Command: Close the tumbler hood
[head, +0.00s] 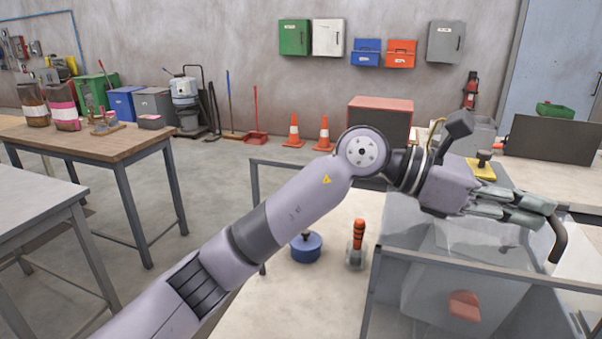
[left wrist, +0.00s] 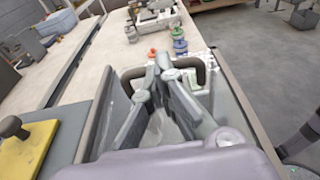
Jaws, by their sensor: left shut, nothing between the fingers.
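The tumbler hood (head: 420,215) is a clear, grey-framed cover at the right of the head view; I cannot tell how far it is open. Its dark curved handle (head: 560,240) is beside my left fingertips; it also shows as an arch behind the fingers in the left wrist view (left wrist: 204,72). My left gripper (head: 550,212) is shut and empty, reaching over the hood at the handle. Whether the fingers touch the handle I cannot tell. Inside the clear enclosure are a pale drum-like part and a red piece (head: 464,305), partly veiled by the panels. My right gripper is not in view.
A yellow block with a black knob (head: 481,169) sits behind the gripper. A blue round weight (head: 306,247) and an orange-handled tool (head: 358,244) stand on the bench left of the enclosure. A wooden table (head: 110,145) stands at left, with open floor between.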

